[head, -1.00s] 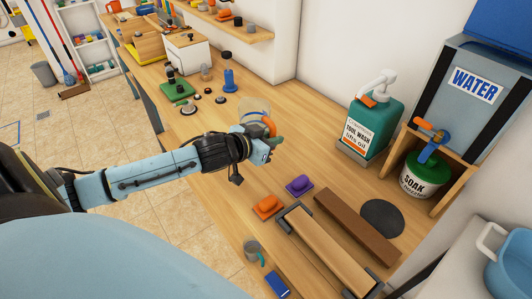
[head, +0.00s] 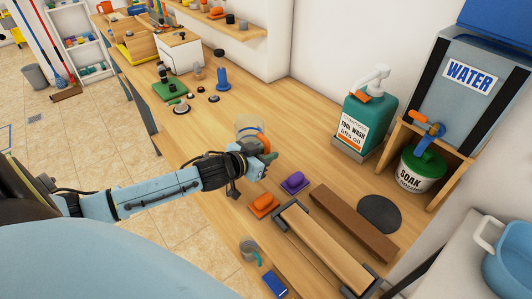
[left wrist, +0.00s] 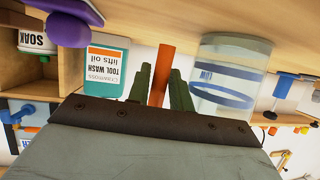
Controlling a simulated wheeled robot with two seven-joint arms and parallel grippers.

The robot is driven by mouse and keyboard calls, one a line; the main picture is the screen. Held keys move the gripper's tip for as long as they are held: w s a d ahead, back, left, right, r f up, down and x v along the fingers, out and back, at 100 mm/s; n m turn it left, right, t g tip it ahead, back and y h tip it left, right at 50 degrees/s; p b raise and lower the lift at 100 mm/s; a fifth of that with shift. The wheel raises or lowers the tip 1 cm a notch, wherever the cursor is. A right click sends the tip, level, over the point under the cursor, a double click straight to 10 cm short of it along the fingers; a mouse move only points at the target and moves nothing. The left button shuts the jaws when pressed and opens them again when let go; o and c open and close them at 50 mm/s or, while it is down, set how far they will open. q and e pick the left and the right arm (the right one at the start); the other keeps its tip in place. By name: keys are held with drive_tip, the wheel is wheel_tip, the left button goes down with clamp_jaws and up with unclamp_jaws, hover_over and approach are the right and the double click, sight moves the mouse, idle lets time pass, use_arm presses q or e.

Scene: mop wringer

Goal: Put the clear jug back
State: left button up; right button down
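The clear jug (head: 247,127) shows in the head view just behind my left gripper, partly hidden by it. In the left wrist view the jug (left wrist: 231,76) is see-through with blue bands, and its orange handle (left wrist: 161,72) stands between the two dark green fingers. My left gripper (head: 270,160) is shut on this handle, and its fingers (left wrist: 161,92) flank it closely. The jug is over the wooden bench; I cannot tell whether its base touches the top. My right gripper is not in view.
An orange sponge (head: 263,204) and a purple sponge (head: 294,183) lie nearby, with a long brown block (head: 354,222) and a dark round mat (head: 379,214). The tool wash bottle (head: 365,122), soak tub (head: 420,170) and water tank (head: 462,90) stand at the right.

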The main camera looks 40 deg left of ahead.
use_arm(q)
drive_tip(key=shift+o, duration=1.3)
drive_tip(key=shift+r, duration=0.1)
drive_tip(key=p+v, duration=0.1)
drive_tip(key=v, duration=1.1)
idle(0.6)
